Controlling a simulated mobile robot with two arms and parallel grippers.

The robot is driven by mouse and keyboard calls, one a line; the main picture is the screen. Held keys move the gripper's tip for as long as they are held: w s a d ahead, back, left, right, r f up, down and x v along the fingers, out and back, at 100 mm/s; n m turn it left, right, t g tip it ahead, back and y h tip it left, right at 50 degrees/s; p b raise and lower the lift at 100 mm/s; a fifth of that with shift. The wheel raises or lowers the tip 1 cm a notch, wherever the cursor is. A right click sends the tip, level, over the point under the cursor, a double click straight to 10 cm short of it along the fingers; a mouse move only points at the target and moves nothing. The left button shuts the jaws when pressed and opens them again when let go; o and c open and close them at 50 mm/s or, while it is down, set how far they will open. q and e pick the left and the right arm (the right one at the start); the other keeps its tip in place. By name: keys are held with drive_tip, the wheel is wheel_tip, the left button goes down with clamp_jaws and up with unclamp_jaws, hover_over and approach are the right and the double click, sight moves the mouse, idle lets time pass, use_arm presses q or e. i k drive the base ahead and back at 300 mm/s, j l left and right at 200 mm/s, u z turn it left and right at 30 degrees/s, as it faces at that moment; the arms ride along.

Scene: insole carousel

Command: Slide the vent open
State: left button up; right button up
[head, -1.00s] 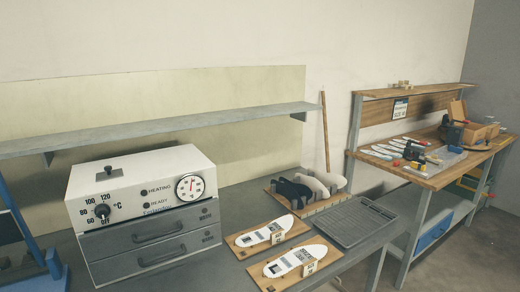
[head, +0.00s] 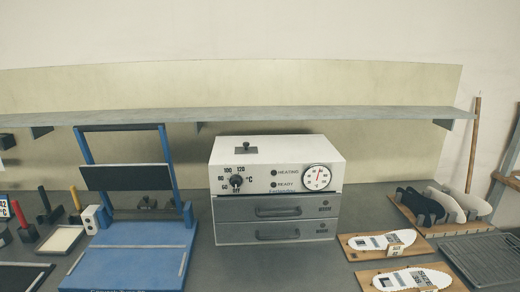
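The white oven (head: 278,165) stands in the middle of the bench in the head view, with a temperature knob (head: 236,182) and a round dial (head: 317,178) on its front. The vent appears to be the small dark slider plate with a knob (head: 246,148) on the oven's top, left of centre. Whether it is open or shut is too small to tell. Two grey drawers (head: 278,210) sit below the control panel and look shut. Neither of my grippers is in view.
A blue press frame (head: 130,255) stands left of the oven. White insoles on wooden boards (head: 350,247), a dark tray (head: 490,262) and a rack of dark and pale forms (head: 425,205) are at right. A grey shelf (head: 300,115) runs above and behind the oven.

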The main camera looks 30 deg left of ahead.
sight(245, 150)
drive_tip(key=k+j+z, duration=0.2)
drive_tip(key=j, duration=0.2)
drive_tip(key=k+j+z, duration=0.2)
drive_tip(key=j, duration=0.2)
drive_tip(key=k+j+z, duration=0.2)
drive_tip(key=j, duration=0.15)
drive_tip(key=i, duration=0.05)
